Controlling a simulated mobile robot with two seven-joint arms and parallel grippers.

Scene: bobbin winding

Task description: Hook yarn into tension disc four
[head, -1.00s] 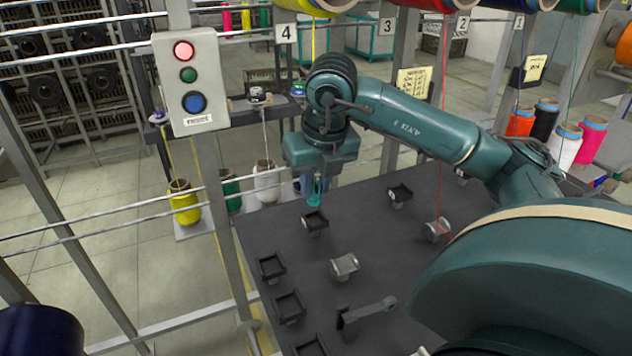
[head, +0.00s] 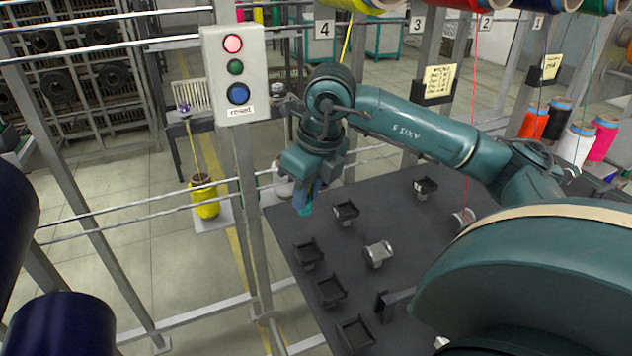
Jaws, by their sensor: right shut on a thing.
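Yellow yarn (head: 346,42) runs down from the yellow bobbin (head: 345,4) by label 4 (head: 324,29) and passes behind my right wrist. Another yellow strand rises from the yellow cone (head: 204,196) on the left to a small purple-topped disc (head: 184,108). A further disc (head: 279,92) shows right of the reset box, partly hidden by it. My left gripper is out of view.
The reset box (head: 236,75) stands on a grey post (head: 248,200) left of my right gripper. Horizontal rails cross the left side. The dark table (head: 400,215) carries several black holders (head: 346,212) and a metal roller (head: 378,254). Red yarn (head: 473,110) hangs at right.

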